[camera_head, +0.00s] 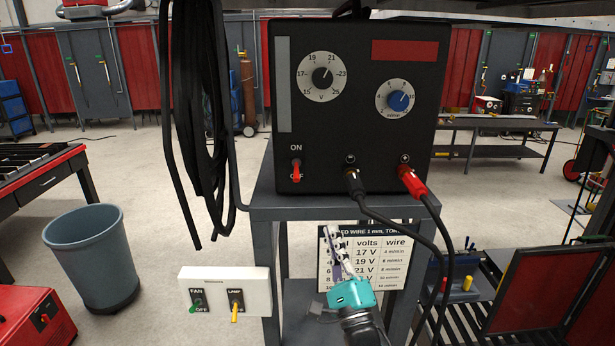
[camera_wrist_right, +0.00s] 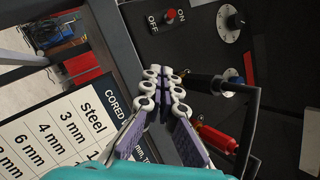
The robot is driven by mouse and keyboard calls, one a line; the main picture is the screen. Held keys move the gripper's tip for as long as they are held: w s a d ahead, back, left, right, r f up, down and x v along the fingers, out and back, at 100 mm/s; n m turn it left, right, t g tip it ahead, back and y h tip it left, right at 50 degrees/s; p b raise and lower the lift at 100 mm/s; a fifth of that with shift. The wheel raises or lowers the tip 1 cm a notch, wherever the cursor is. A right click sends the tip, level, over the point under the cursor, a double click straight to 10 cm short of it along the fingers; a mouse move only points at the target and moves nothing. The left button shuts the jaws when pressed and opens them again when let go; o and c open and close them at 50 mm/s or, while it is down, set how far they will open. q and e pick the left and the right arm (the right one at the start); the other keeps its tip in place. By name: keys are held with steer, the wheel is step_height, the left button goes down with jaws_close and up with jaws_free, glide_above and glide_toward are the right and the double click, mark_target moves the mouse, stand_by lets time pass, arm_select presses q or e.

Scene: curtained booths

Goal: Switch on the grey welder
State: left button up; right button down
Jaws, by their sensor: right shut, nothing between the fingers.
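The dark grey welder (camera_head: 345,110) stands on a grey stand in front of me. Its red switch lever (camera_head: 296,170) sits at the lower left of the front panel, between the ON and OFF marks, pointing down over OFF. My right gripper (camera_head: 334,240) is shut and empty, below the panel in front of the chart, right of and lower than the lever and apart from it. In the right wrist view my fingertips (camera_wrist_right: 166,75) meet, and the lever (camera_wrist_right: 169,15) shows beyond them at the top. My left gripper is not in view.
A white box with FAN and LAMP switches (camera_head: 225,291) is at lower left. Coiled black cable (camera_head: 197,110) hangs left of the welder. A bin (camera_head: 92,258) stands at left.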

mark_target(296, 172)
steer(key=shift+s+r, duration=0.1)
steer(key=shift+r, duration=0.05)
steer(key=p+x, duration=0.1)
steer(key=x, duration=0.9)
steer(key=shift+a+r, duration=0.1)
steer(key=shift+r, duration=0.05)
steer(key=a, duration=0.1)
steer(key=a+r, duration=0.1)
steer(key=s+a, duration=0.1)
steer(key=shift+a+r+p, duration=0.1)
steer(key=shift+r+p, duration=0.25)
steer(key=shift+p, duration=0.05)
steer(key=shift+w, duration=0.1)
steer(key=shift+r, duration=0.1)
steer(key=shift+s+r+m+h+p, duration=0.2)
steer(key=shift+s+m+h+p, duration=0.1)
steer(key=shift+p, duration=0.4)
steer(key=shift+g, duration=0.4)
